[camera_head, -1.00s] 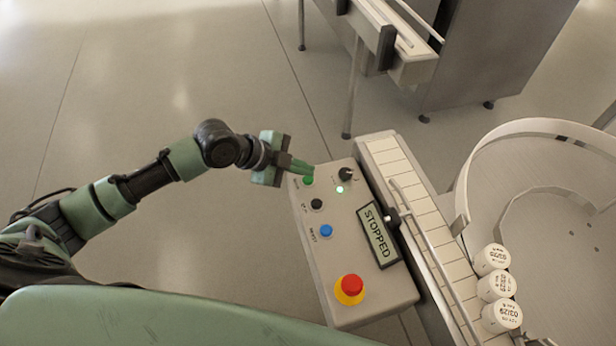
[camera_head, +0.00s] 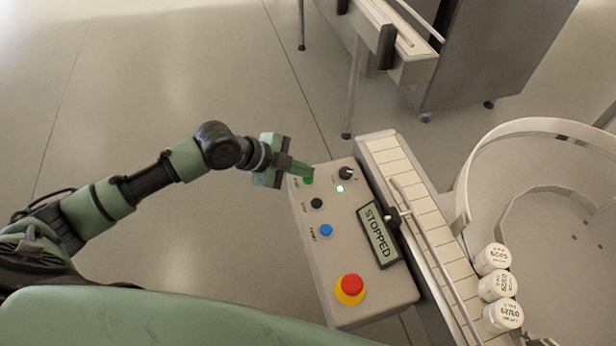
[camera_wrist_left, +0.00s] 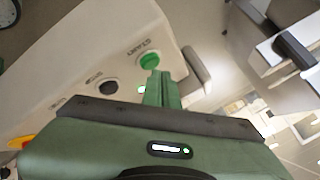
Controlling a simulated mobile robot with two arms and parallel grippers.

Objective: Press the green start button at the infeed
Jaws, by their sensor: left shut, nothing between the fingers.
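The green start button (camera_head: 308,180) sits at the far left corner of the grey control panel (camera_head: 345,260). In the left wrist view the green button (camera_wrist_left: 150,61) shows beside its START label. My left gripper (camera_head: 311,171) is shut and empty, its green fingertips right at the button and partly covering it in the head view. In the left wrist view the fingertips (camera_wrist_left: 161,74) appear just below the button; I cannot tell whether they touch it. The panel display (camera_head: 380,234) reads STOPPED. My right gripper is not in view.
A black button (camera_head: 316,203), a blue button (camera_head: 326,230), a black knob (camera_head: 346,173) and a red emergency stop (camera_head: 351,285) share the panel.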

